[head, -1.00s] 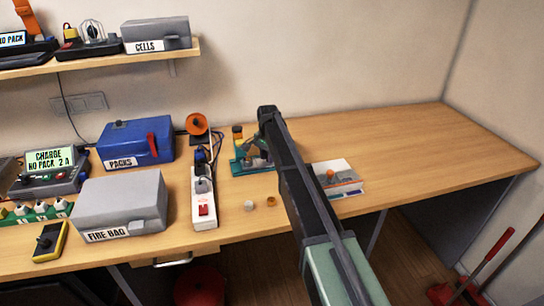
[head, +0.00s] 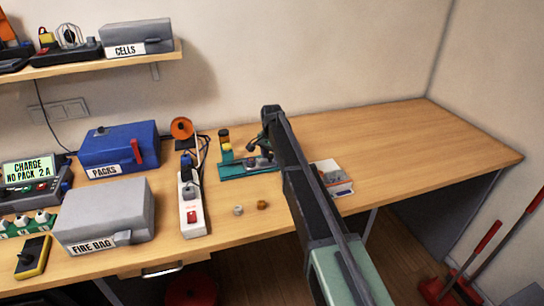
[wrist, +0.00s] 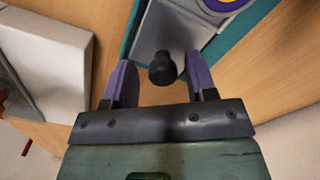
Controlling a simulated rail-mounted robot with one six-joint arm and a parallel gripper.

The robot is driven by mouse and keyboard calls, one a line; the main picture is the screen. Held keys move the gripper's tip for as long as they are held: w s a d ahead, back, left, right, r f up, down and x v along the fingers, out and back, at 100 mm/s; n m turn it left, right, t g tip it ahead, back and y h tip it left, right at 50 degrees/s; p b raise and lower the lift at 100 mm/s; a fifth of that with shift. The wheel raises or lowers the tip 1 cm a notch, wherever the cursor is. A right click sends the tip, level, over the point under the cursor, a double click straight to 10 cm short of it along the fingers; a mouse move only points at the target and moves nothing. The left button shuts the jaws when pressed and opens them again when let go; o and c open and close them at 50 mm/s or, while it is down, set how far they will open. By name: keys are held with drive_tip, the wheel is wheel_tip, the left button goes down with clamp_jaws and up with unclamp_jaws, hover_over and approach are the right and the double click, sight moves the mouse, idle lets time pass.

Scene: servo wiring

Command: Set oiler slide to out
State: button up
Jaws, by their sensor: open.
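The oiler (head: 232,171) has a teal base and stands on the bench, partly behind my arm in the head view. In the wrist view its teal edge (wrist: 133,28) and grey plate (wrist: 190,30) show at the top. A black round knob (wrist: 162,68), which looks like the slide's handle, stands up from the plate. My gripper (wrist: 161,80) is open, with one purple finger on each side of the knob. Gaps show between knob and fingers; I cannot tell the height difference. The slide's markings are not readable.
A white power strip (head: 191,210) lies left of the oiler. Two small round parts (head: 262,205) lie in front of it. A white box or booklet (head: 335,179) lies to the right, partly behind my arm. The right side of the bench (head: 420,140) is clear.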

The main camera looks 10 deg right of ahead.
wheel_tip(320, 180, up, 11)
drive_tip(key=p, duration=1)
drive_tip(key=shift+p, duration=0.4)
drive_tip(key=shift+f, duration=0.1)
drive_tip(key=s+d+n, duration=0.2)
drive_tip(key=s+n, duration=0.2)
drive_tip(key=s, duration=1.6)
drive_tip(key=s+d+n, duration=0.3)
drive_tip(key=s+n, duration=0.1)
drive_tip(key=s, duration=1.5)
drive_tip(key=shift+s+n, duration=0.4)
